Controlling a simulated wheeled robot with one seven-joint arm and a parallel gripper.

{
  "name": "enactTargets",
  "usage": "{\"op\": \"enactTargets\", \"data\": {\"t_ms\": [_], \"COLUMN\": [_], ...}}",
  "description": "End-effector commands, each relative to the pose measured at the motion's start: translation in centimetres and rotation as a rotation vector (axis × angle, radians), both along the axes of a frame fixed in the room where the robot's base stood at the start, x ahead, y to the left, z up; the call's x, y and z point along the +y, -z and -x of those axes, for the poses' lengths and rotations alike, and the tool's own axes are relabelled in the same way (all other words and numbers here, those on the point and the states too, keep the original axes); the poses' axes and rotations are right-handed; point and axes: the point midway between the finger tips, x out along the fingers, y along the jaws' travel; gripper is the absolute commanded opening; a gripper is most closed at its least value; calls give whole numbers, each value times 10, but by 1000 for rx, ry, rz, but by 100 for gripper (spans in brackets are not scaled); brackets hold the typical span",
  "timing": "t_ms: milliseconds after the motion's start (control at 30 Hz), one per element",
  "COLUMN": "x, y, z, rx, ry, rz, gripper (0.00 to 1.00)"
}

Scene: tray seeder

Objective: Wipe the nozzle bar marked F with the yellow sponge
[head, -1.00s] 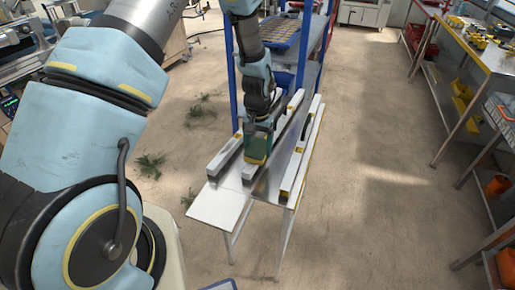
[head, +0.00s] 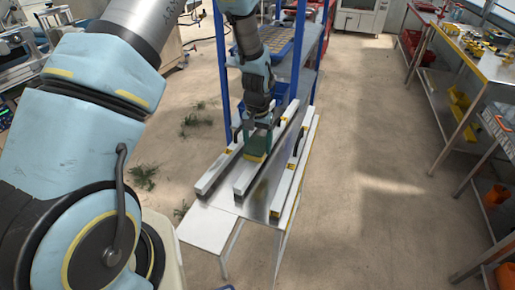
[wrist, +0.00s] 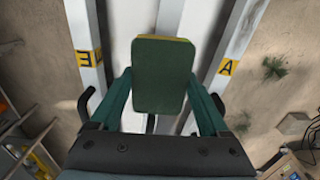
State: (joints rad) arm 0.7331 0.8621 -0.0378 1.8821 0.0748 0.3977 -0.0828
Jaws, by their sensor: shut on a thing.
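My gripper (wrist: 160,85) is shut on a sponge (wrist: 160,75), dark green with a yellow layer at its far edge. In the head view the sponge (head: 257,147) is at the top of the middle nozzle bar (head: 250,178), some way back from its near end; contact is hard to tell. The middle bar's letter is hidden in the wrist view. There, the left bar (wrist: 82,25) has a yellow label that looks like E, and the right bar (wrist: 240,30) has one marked A. These match the right bar (head: 290,180) and left bar (head: 215,172) in the head view.
The bars lie on a narrow metal table with a white front panel (head: 207,228). Blue rack posts (head: 221,60) stand behind it. A workbench (head: 470,60) with shelves is at the right. The floor between is open.

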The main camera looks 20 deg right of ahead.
Motion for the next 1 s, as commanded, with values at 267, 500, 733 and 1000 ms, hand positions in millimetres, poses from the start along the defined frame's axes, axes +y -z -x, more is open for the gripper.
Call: {"op": "enactTargets", "data": {"t_ms": [267,500,733,1000], "x": [-1,-2,-2,-2], "y": [-28,-49,-54,-53], "z": [-3,-5,-6,-6], "rx": [1,0,1,1], "ry": [-1,-2,-2,-1], "rz": [-1,0,-1,-1], "gripper": [27,27,27,27]}}
